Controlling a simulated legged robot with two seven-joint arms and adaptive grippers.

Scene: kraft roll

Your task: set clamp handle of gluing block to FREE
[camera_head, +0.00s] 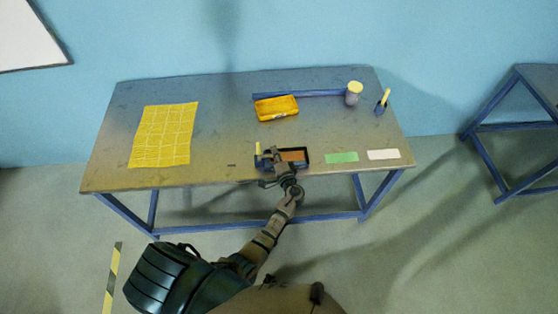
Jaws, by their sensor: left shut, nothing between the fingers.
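The gluing block appears to be the dark frame with a brown inset (294,156) at the front edge of the table. A small yellow upright piece (258,149) stands at its left end and may be the clamp handle; its setting is too small to read. My left gripper (270,160) is at the left part of the block, close to the yellow piece. Its fingers are shut with nothing between them. Whether they touch the handle cannot be told. The gripper and wrist hide part of the block's front. My right gripper is not in view.
A yellow grid sheet (165,135) lies on the left of the table (220,120). A yellow tray (276,108), a blue bar (325,93), a lidded jar (353,94) and a blue cup (380,108) stand behind. Green (341,157) and white (383,154) patches lie right of the block.

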